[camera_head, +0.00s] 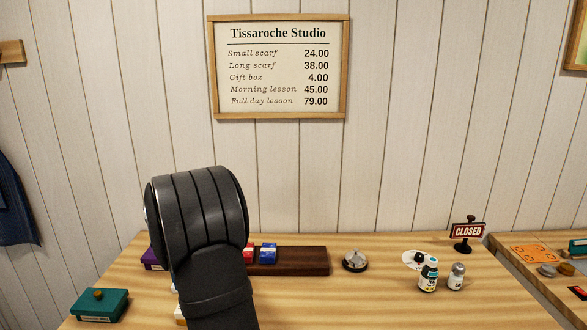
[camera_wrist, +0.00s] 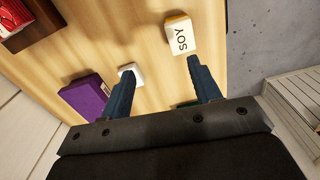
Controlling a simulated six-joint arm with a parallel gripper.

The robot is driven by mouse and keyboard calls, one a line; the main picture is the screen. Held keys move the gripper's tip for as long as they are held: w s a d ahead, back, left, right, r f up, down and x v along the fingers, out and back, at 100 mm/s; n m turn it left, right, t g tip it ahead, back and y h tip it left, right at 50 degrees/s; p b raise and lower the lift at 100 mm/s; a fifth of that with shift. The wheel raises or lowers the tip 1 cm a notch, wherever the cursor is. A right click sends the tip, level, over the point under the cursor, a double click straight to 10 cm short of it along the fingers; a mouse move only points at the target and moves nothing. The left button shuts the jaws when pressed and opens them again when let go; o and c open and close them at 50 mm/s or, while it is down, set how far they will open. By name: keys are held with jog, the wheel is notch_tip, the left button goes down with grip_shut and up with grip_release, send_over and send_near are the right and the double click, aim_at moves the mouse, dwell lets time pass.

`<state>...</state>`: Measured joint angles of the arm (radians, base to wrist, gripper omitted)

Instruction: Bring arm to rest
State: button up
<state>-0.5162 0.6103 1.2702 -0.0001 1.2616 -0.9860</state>
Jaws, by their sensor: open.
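My arm rises in the head view, and its dark links cover the left part of the table; the gripper itself is hidden there. In the wrist view my gripper (camera_wrist: 163,92) is open, with its two dark blue fingers wide apart and nothing between them. It is above the wooden table (camera_wrist: 110,35). A white and yellow box marked SOY (camera_wrist: 180,36) lies beyond the right finger. A small white block (camera_wrist: 134,72) shows by the left finger, and a purple box (camera_wrist: 84,98) is left of it.
On the table (camera_head: 350,300) stand a teal box (camera_head: 100,306), a dark wooden tray (camera_head: 300,262) with red and blue boxes, a bell (camera_head: 355,261), two small bottles (camera_head: 428,275) and a CLOSED sign (camera_head: 467,232). The front middle is clear. A price board (camera_head: 279,68) hangs behind.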

jog(key=a+f, duration=0.2)
jog(key=a, duration=0.2)
jog(key=s+a+f, duration=0.1)
jog(key=a+f, duration=0.1)
jog(key=a, duration=0.1)
jog(key=a+f, duration=0.3)
jog(key=a, duration=0.1)
jog(key=shift+s+a, duration=0.2)
jog(key=shift+a, duration=0.1)
jog(key=shift+a+f, duration=0.25)
jog(key=shift+f, duration=1.55)
jog(key=r, duration=0.2)
jog(key=d+r, duration=0.1)
jog(key=r, duration=0.1)
jog(key=shift+w, duration=0.1)
jog(key=d+r, duration=0.4)
jog(key=d, duration=0.3)
jog(key=d+r, duration=0.3)
jog(key=d, duration=0.5)
jog(key=shift+w+r, duration=0.2)
jog(key=shift+r, duration=0.15)
jog(key=shift+a, duration=0.1)
